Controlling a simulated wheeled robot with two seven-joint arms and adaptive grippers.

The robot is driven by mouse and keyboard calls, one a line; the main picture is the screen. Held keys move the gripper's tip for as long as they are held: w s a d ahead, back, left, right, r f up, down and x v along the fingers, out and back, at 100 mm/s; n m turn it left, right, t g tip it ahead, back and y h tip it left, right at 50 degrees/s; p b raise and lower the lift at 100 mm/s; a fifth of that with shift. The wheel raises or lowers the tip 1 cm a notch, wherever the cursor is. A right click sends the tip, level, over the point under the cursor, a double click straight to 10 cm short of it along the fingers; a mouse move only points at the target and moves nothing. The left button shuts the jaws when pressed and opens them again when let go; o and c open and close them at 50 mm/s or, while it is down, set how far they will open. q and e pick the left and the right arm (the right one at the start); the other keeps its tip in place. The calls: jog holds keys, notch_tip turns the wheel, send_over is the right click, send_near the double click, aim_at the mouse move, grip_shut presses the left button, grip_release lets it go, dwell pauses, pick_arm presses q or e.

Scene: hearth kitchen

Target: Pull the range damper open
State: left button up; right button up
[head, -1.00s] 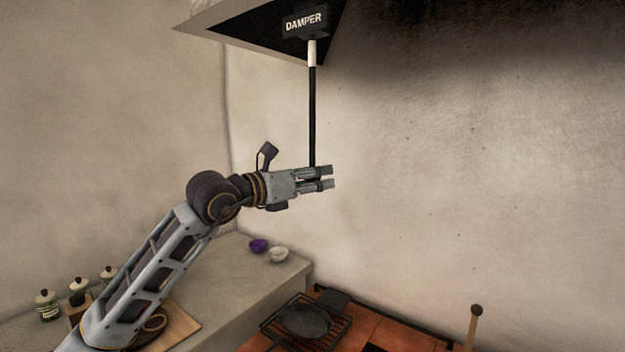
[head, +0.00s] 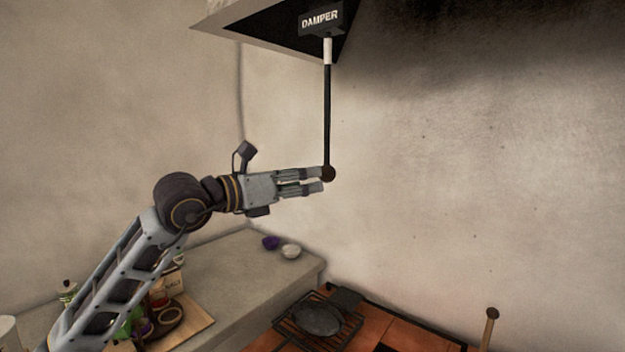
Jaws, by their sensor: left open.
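The damper (head: 326,115) is a thin black rod with a white collar near the top. It hangs down from a dark box labelled DAMPER (head: 321,19) under the hood. A round brown knob (head: 328,173) ends the rod at the bottom. My left gripper (head: 318,180) is open and points right, with its fingertips just left of the knob. The upper finger's tip is at or very near the knob; I cannot tell whether they touch. Nothing shows between the fingers. My right gripper is not in view.
Below is an orange-tiled range (head: 385,338) with a dark pan (head: 318,318) on a grate. The wall right of the rod is bare.

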pick_arm(q)
jog(key=shift+v, duration=2.3)
jog(key=shift+f, duration=0.1)
